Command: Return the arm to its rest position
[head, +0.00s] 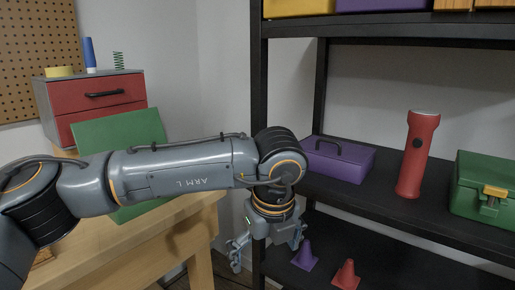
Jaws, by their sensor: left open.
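My left arm (185,168) reaches in from the left, across the wooden table and toward the black shelf. Its wrist bends down at the shelf's front left post. My left gripper (265,258) points downward beside that post, its fingers spread apart, with nothing visible between them. My right gripper does not show.
A purple box (340,163), red flashlight (417,155) and green case (485,190) stand on the middle shelf (390,205). A purple cone (305,256) and red cone (346,275) sit below. A wooden table (130,240) holds a green panel (135,130) and red drawers (100,95).

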